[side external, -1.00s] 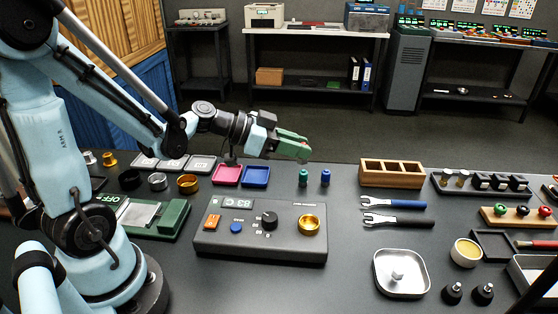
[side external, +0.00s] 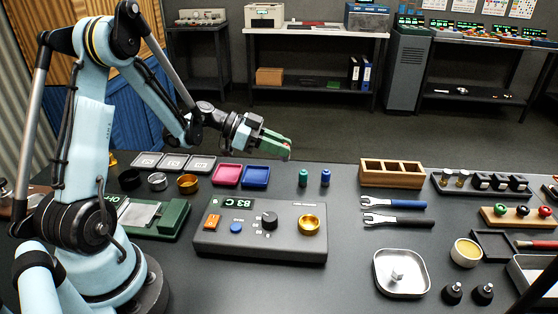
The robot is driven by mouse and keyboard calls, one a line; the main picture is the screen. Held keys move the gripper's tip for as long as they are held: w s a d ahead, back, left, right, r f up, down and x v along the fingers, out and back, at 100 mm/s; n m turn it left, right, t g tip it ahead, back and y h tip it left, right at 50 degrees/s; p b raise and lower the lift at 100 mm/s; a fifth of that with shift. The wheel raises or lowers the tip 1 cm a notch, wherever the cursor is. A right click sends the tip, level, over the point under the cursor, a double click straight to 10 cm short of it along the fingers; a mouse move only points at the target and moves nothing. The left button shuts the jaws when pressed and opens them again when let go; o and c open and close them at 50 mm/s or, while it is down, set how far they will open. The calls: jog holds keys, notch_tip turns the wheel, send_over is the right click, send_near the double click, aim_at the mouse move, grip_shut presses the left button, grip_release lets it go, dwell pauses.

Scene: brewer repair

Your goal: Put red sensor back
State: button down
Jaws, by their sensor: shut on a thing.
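My gripper (side external: 277,145) is in the air above the back part of the bench, its green fingers shut on the red sensor (side external: 288,147). Only a little red shows at the fingertips; the fingers hide the rest. A green sensor-like cylinder (side external: 303,178) and a blue one (side external: 325,178) stand upright on the bench, lower and to the right of my gripper. A red tray (side external: 227,184) and a blue tray (side external: 256,185) lie below and left of the gripper, and both look empty.
A wooden compartment box (side external: 391,180), two wrenches (side external: 398,219) and a square metal dish (side external: 401,291) are to the right. Open bench lies between the cylinders and the wooden box.

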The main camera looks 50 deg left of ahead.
jog(key=shift+w+a+f, duration=0.1)
jog(key=shift+a+f, duration=0.2)
jog(key=shift+f, duration=0.55)
jog(key=shift+w+a+f, duration=0.1)
jog(key=shift+a+f, duration=0.2)
jog(key=shift+f, duration=0.6)
jog(key=shift+w+a+f, duration=0.1)
jog(key=shift+a+f, duration=0.2)
jog(key=shift+f, duration=0.55)
jog(key=shift+f, duration=0.6)
jog(key=c, duration=0.9)
grip_release()
jog(key=shift+r, duration=0.15)
